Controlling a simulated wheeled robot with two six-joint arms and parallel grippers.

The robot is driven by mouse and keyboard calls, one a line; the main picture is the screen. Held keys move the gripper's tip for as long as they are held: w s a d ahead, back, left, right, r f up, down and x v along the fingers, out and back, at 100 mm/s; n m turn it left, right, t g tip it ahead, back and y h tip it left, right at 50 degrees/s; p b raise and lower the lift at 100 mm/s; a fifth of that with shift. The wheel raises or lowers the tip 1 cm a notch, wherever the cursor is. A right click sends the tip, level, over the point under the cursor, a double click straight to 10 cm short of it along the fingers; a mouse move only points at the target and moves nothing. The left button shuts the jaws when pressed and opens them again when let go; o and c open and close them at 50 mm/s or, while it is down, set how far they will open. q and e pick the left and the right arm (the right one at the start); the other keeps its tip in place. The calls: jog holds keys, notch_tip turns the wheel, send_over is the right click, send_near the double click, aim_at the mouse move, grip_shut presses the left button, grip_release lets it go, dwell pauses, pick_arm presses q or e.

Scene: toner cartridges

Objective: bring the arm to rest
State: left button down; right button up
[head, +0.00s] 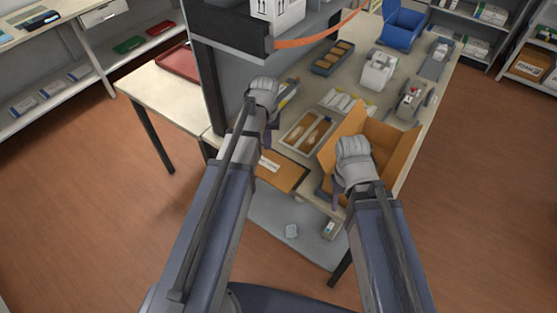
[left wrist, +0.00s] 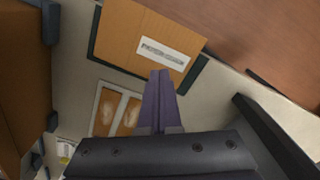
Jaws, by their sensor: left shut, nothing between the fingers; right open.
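My left gripper (head: 272,138) hangs above the left part of the table (head: 329,201), its fingers small and partly hidden by the wrist in the head view. In the left wrist view its purple fingers (left wrist: 160,98) are together with nothing between them. Below them lies a brown board with a white label (left wrist: 150,40), which also shows in the head view (head: 285,177). My right gripper (head: 335,198) is at the near side of an open cardboard box (head: 385,140), largely hidden by its own wrist. It is open; I cannot tell whether it touches the box.
A pale tray with two brown pieces (head: 307,133) lies beyond the board. A dark upright post and shelf (head: 208,75) stand close left of my left arm. Grey devices (head: 380,70) and a blue bin (head: 402,25) stand farther back. The floor at right is clear.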

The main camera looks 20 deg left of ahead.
dwell(0.4)
pick_arm(q)
jog(key=s+d+m+y, duration=0.1)
jog(key=s+d+m, duration=0.4)
jog(key=s+d, duration=0.9)
jog(key=shift+s+d+m, duration=0.4)
jog(key=shift+s, duration=0.6)
